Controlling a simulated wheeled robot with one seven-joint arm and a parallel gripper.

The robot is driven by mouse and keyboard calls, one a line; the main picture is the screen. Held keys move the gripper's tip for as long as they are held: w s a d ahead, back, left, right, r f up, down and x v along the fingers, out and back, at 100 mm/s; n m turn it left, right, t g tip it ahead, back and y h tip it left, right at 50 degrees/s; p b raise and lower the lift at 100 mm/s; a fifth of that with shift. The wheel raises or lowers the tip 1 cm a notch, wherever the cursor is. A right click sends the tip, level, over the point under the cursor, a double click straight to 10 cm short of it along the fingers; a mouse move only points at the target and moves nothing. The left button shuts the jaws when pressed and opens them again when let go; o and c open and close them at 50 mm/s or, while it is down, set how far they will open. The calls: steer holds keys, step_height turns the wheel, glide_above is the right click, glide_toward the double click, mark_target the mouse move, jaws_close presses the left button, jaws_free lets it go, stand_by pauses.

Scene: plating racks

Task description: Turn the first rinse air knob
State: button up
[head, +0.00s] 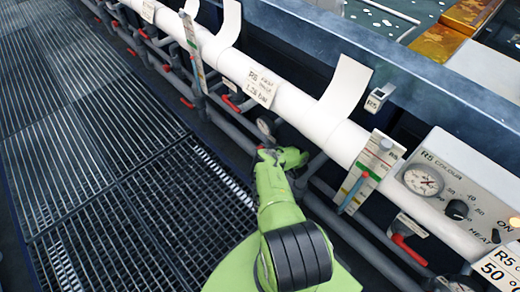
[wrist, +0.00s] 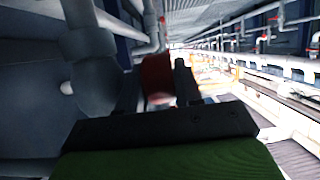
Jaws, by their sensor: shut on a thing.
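My green arm reaches to the grey pipes below the white pipe in the head view, with my gripper (head: 292,157) at the pipework. Its fingers are hard to make out there. In the wrist view my gripper (wrist: 157,88) is shut on a dark red knob (wrist: 157,72), which sits between the two black fingers. A white label (head: 252,83) on the white pipe reads R6 and seems to say first rinse, with a bar value. A small round gauge (head: 265,127) stands just beyond the gripper.
Other red handles (head: 232,103) line the pipes, one (head: 408,248) at the lower right. A flow meter (head: 370,170) stands right of my gripper. The R5 control box (head: 455,190) has a dial and knobs. Dark grating floor (head: 90,140) lies open at left.

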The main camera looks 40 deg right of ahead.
steer(key=c, duration=0.4)
steer(key=g+p, duration=0.1)
steer(key=p, duration=0.1)
steer(key=shift+w+r+p, duration=0.1)
steer(key=shift+r+p, duration=0.25)
steer(key=shift+r, duration=0.05)
steer(key=shift+g+p, duration=0.5)
steer(key=shift+p, duration=0.05)
steer(key=shift+w+f+g, duration=0.1)
steer(key=shift+f+g, duration=0.3)
steer(key=shift+g, duration=0.2)
steer(key=o, duration=0.7)
steer(key=shift+c, duration=0.2)
